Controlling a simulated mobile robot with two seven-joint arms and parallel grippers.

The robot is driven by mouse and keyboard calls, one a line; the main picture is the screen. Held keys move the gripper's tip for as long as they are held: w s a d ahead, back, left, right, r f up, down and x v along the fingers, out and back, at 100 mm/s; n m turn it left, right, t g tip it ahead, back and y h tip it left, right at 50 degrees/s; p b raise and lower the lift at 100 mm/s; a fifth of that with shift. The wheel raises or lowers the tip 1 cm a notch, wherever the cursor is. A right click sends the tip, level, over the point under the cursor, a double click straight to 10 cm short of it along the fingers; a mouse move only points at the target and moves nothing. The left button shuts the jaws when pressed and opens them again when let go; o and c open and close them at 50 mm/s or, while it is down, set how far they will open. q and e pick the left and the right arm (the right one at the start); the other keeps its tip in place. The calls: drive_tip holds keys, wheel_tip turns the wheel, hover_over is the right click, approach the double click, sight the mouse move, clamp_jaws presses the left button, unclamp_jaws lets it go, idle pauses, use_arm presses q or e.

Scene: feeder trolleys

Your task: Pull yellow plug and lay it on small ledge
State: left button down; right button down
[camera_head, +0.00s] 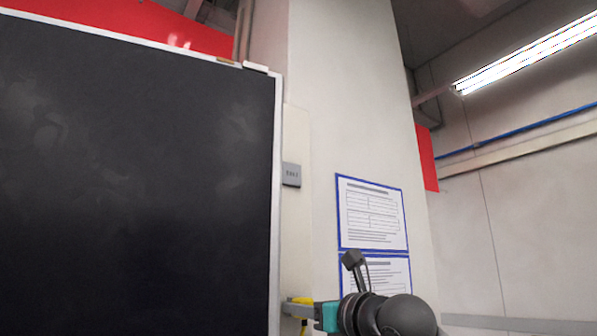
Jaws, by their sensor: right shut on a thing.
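My right gripper (291,307) is low in the view, beside the right edge of the dark board, with its grey fingers pointing left. It is shut on the yellow plug (302,300), which is mostly hidden by the fingers. A bit of yellow hangs below the fingers, perhaps its cable. I cannot tell whether the plug still sits in a socket. No small ledge can be made out for certain. My left gripper is not in view.
A large dark board (130,180) with a pale frame fills the left. A small grey box (291,174) is on the pale strip beside it. Blue-framed sheets (371,215) hang on the pillar (345,90) behind my right arm. A lamp (530,50) is at upper right.

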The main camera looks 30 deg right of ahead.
drive_tip(key=shift+f+b, duration=2.1)
drive_tip(key=shift+f, duration=0.1)
drive_tip(key=shift+c, duration=2.2)
unclamp_jaws()
drive_tip(key=s+b, duration=0.5)
drive_tip(key=s, duration=0.5)
drive_tip(key=shift+d, duration=0.4)
